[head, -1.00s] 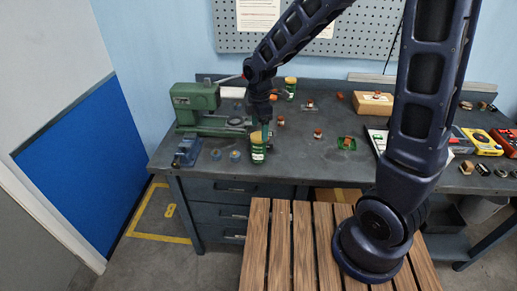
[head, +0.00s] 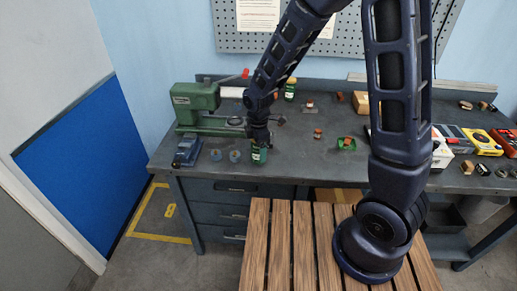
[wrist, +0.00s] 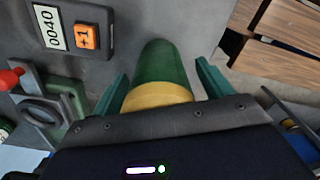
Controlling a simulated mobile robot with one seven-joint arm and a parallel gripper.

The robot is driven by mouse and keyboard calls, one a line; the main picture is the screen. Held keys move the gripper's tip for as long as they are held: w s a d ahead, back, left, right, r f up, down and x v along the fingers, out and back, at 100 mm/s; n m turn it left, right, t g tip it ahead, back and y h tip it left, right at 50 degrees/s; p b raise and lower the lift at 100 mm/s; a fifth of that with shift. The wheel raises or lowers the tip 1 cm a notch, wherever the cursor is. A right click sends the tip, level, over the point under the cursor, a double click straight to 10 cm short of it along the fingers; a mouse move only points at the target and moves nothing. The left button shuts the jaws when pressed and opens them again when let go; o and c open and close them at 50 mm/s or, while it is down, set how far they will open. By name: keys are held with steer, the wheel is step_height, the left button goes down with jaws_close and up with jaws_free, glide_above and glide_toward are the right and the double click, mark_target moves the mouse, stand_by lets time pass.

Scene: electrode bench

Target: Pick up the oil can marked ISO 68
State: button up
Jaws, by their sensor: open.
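A green oil can (head: 259,156) stands near the front edge of the bench, below my gripper (head: 259,147). Its top is hidden by my gripper in the head view. In the wrist view the can (wrist: 162,66), green with a yellow band, lies between the two teal fingers of my gripper (wrist: 162,70). The fingers are open, with a gap visible on each side of the can. A second green can (head: 290,90) stands at the back of the bench. I cannot read the ISO marking on either can.
A dark counter box (wrist: 72,28) shows in the wrist view.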

steer(key=c, duration=1.4)
steer(key=shift+o, duration=0.2)
steer(key=shift+r, duration=0.1)
